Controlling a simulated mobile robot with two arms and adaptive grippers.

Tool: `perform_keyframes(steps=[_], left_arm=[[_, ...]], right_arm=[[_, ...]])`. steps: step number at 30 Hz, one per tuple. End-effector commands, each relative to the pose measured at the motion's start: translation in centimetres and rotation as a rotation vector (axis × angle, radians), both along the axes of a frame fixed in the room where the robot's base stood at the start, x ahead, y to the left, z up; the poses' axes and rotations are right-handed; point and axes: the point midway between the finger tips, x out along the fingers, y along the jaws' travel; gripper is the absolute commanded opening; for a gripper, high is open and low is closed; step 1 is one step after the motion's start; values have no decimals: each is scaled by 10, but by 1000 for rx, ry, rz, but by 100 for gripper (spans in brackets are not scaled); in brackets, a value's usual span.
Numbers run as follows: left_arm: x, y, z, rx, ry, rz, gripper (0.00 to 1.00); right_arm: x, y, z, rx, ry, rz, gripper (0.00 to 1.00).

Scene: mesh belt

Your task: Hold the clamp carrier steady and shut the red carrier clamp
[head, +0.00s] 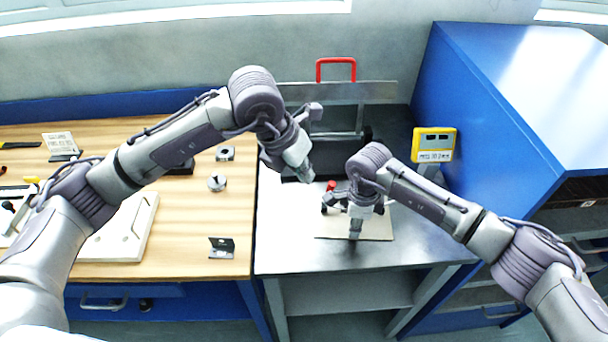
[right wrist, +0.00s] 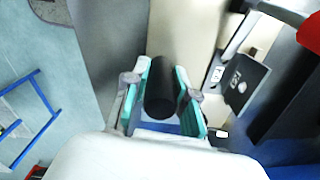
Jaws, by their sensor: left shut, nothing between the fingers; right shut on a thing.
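The clamp carrier (head: 378,226) is a pale flat plate on the grey metal table. The red carrier clamp (head: 331,186) shows as a small red tip beside my right gripper (head: 354,236); its red end and metal bar also show at the upper right of the right wrist view (right wrist: 308,32). My right gripper (right wrist: 163,97) is shut on a black upright post (right wrist: 161,88) at the carrier, between teal finger pads. My left gripper (head: 303,170) is shut and empty, above and left of the clamp. The arm hides much of the clamp, so its angle cannot be told.
A red handle (head: 336,62) stands on a metal frame behind the table. A yellow-framed display (head: 434,145) stands at the right, by a blue cabinet (head: 500,90). The wooden bench (head: 190,240) at the left holds small parts and a white board (head: 125,228).

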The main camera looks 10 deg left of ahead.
Motion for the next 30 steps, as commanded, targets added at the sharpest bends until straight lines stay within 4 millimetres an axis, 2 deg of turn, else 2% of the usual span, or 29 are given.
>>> perform_keyframes(steps=[7, 8, 13, 23, 26, 30], left_arm=[[0, 0, 0, 0, 0, 0, 0], [0, 0, 0, 0, 0, 0, 0], [0, 0, 0, 0, 0, 0, 0], [0, 0, 0, 0, 0, 0, 0], [0, 0, 0, 0, 0, 0, 0], [0, 0, 0, 0, 0, 0, 0]], right_arm=[[0, 0, 0, 0, -1, -1, 0], [0, 0, 0, 0, -1, -1, 28], [0, 0, 0, 0, -1, -1, 56], [1, 0, 2, 1, -1, 0, 56], [1, 0, 11, 2, -4, 1, 56], [2, 0, 37, 2, -6, 1, 56]])
